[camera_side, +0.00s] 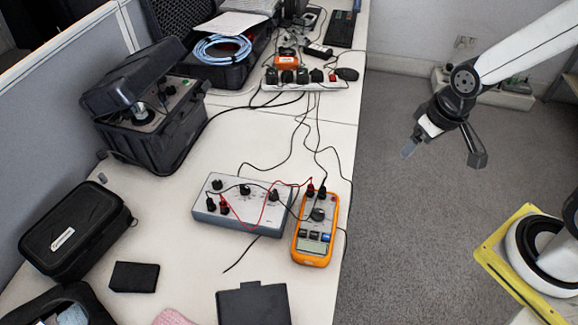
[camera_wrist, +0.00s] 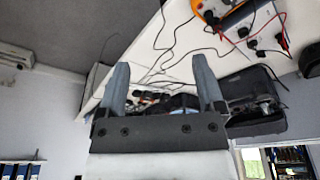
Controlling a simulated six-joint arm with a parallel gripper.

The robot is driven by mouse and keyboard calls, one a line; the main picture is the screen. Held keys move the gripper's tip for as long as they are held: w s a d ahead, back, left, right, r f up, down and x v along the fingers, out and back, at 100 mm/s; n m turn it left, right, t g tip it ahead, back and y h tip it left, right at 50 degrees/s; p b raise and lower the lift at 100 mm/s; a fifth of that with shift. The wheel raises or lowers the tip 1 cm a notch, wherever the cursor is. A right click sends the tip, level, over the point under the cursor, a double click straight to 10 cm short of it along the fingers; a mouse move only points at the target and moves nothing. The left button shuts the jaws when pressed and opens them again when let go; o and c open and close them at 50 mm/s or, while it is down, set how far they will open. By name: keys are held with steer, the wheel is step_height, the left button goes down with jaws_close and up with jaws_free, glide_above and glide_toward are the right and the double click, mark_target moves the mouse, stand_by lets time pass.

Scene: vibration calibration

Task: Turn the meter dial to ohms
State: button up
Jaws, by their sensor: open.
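The orange multimeter (camera_side: 315,229) lies at the right edge of the white table, with its dark round dial (camera_side: 318,214) facing up and its display toward the near end. Red and black leads plug into its far end. I cannot read the dial's setting. In the wrist view, part of the meter (camera_wrist: 213,10) shows at the top. My gripper (camera_side: 408,150) hangs over the floor to the right of the table, well apart from the meter. In the wrist view, my gripper (camera_wrist: 162,90) has its two fingers spread wide, with nothing between them.
A grey box with knobs (camera_side: 242,205) stands left of the meter, joined to it by leads. A power strip (camera_side: 305,80) and cables lie farther back. Black cases (camera_side: 75,232) line the left side. A dark flat object (camera_side: 253,304) lies in front. Air right of the table is clear.

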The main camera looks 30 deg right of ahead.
steer(key=w+a+f+n+g, duration=0.1)
steer(key=w+a+f+n, duration=0.3)
steer(key=w+a+f, duration=0.35)
steer(key=n+g, duration=0.2)
steer(key=n, duration=0.1)
glide_above(320, 211)
step_height(320, 211, down, 8)
steer(key=shift+a+r, duration=0.1)
steer(key=shift+f, duration=3.85)
steer(key=shift+c, duration=0.2)
jaws_close()
